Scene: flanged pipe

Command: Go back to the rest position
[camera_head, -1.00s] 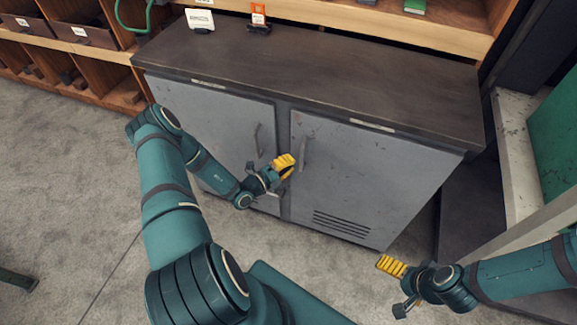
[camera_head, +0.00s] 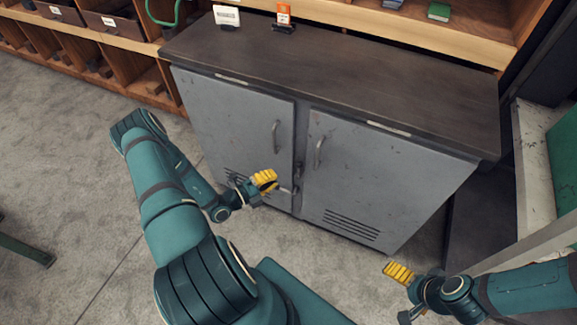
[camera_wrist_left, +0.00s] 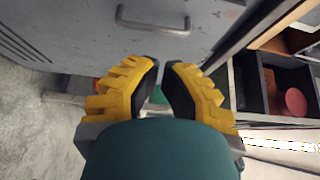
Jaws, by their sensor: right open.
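My left gripper (camera_head: 264,182), with yellow ribbed fingers, is in front of the lower part of the grey cabinet's left door (camera_head: 240,135), below its handle (camera_head: 276,136). In the left wrist view its fingers (camera_wrist_left: 161,68) lean toward each other with a narrow gap at the tips, and I see nothing held between them. How far they are closed is unclear. My right gripper (camera_head: 399,273) is low at the right, open and apart from the cabinet. Part of it is hidden by its own linkage.
The cabinet has a dark top (camera_head: 330,72) with a white card (camera_head: 227,16) and an orange card (camera_head: 284,15) at the back. Wooden shelving (camera_head: 125,62) stands behind left. A pale frame (camera_head: 530,160) stands at the right. Grey floor (camera_head: 65,145) is open at the left.

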